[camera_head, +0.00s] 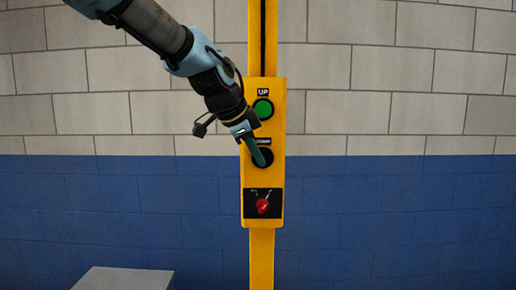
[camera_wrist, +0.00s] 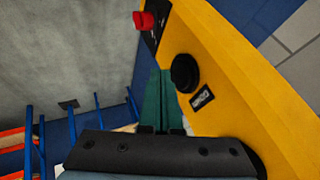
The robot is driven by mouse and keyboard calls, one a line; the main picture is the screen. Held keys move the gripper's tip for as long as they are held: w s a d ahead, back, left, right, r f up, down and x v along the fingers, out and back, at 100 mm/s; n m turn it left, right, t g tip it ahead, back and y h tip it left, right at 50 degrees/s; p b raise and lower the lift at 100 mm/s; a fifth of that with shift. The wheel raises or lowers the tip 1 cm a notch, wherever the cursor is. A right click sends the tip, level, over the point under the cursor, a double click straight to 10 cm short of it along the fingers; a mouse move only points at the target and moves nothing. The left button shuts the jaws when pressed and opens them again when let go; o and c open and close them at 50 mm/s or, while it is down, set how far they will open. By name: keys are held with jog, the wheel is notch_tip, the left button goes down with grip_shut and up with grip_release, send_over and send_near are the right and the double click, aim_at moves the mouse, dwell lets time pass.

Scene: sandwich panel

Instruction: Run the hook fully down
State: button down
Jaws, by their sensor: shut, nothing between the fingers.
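A yellow control panel (camera_head: 249,178) is fixed to a yellow post. A green button (camera_head: 263,109) labelled UP is at its top. Below it is a black button (camera_head: 267,150), largely covered by my gripper in the head view. The black button (camera_wrist: 184,73) shows clearly in the wrist view, with a small label beside it. My gripper (camera_head: 264,162) is shut and empty, its teal fingers angled down over the black button. In the wrist view the shut fingers (camera_wrist: 164,85) end close beside the button; I cannot tell whether they touch it. No hook is in view.
A red rotary switch (camera_head: 263,206) sits on a black plate low on the panel; it also shows in the wrist view (camera_wrist: 145,21). A grey box (camera_head: 122,280) stands at the lower left. Blue posts (camera_wrist: 42,145) with orange beams show in the wrist view.

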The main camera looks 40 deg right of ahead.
jog(key=shift+w+d, duration=0.5)
